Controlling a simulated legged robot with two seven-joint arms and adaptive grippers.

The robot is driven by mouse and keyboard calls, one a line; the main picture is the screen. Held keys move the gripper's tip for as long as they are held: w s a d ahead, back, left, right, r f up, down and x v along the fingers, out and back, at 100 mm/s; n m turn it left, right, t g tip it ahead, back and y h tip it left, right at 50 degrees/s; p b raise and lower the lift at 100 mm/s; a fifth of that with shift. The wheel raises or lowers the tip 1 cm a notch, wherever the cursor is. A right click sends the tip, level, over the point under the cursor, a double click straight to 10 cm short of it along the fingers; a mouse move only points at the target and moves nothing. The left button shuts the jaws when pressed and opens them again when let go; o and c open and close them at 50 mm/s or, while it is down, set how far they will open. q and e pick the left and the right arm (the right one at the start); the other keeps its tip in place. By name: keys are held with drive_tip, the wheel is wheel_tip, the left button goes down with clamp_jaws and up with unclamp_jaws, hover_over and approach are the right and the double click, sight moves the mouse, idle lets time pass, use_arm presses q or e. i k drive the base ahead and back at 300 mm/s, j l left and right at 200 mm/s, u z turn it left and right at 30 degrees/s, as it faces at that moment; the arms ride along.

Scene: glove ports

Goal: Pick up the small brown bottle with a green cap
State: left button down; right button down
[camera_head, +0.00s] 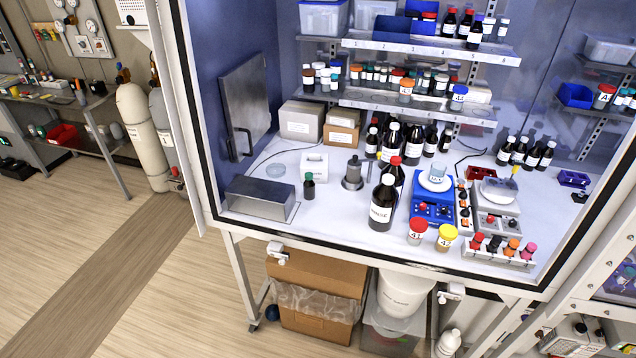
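A small dark brown bottle with a green cap (309,187) stands upright on the white cabinet floor (335,222), left of centre. It has a pale label on its front. Clear floor surrounds it, with a white box-shaped device (314,165) just behind it and a metal box (258,198) to its left. Neither of my grippers is in view.
A metal cylinder device (353,174) and a large dark rinse bottle (382,205) stand to the right of the small bottle. Farther right are a blue stirrer (433,197) and two labelled jars (417,232). Crowded shelves (410,47) hang above.

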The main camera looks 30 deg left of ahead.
sight(309, 186)
drive_tip(key=k+u, duration=0.3)
drive_tip(key=k+j+u, duration=0.15)
drive_tip(key=k+u, duration=0.15)
drive_tip(key=i+u, duration=0.3)
drive_tip(key=i, duration=0.25)
drive_tip(key=i+u, duration=0.3)
drive_tip(key=i, duration=0.3)
